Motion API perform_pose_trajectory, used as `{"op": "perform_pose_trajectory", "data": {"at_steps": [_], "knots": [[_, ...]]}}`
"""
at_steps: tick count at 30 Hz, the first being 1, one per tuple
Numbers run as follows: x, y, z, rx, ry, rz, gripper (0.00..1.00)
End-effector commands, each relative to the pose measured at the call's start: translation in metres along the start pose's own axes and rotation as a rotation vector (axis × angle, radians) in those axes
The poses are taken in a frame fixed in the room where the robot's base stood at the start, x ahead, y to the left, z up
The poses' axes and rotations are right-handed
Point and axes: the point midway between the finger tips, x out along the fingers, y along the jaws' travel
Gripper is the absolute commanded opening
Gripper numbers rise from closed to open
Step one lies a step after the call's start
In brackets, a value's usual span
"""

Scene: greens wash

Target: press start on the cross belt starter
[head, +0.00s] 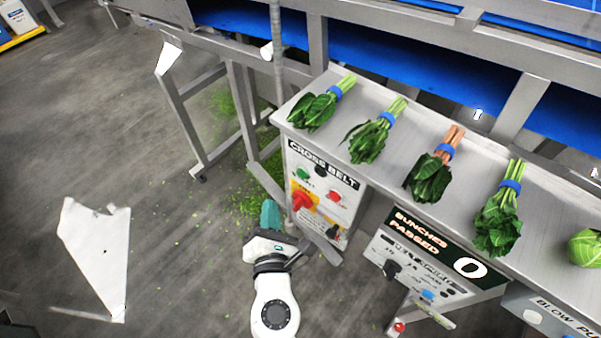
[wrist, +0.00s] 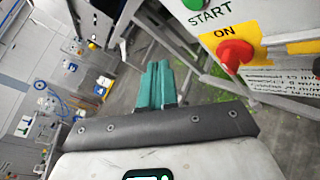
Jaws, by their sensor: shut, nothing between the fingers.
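The cross belt starter (head: 322,172) is a pale box below the steel bench, with a black "CROSS BELT" label. Its green start button (head: 303,174) is at upper left, and a red button (head: 333,195) sits to the right. A red switch handle (head: 302,200) on a yellow plate is below. In the wrist view the green button (wrist: 194,4) is cut by the top edge above "START", with the red handle (wrist: 235,53) below it by "ON". My gripper (head: 270,208) is shut and empty, left of and below the box. Its teal fingers (wrist: 157,66) appear apart from the panel.
The steel bench (head: 385,105) carries several bunches of greens, with a blue belt (head: 370,52) behind. A "BUNCHES PASSED" panel (head: 430,255) showing 0 stands right of the starter. Metal frame legs (head: 183,115) stand to the left. Grey floor (head: 180,250) is mostly open at left, with green scraps.

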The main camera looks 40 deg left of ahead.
Motion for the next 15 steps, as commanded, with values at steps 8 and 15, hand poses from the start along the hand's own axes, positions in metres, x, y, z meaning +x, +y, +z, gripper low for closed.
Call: {"op": "perform_pose_trajectory", "data": {"at_steps": [8, 15], "knots": [[0.026, -0.019, 0.020, 0.002, -0.001, -0.002, 0.00], [0.042, -0.031, 0.031, 0.001, 0.000, -0.002, 0.00]]}}
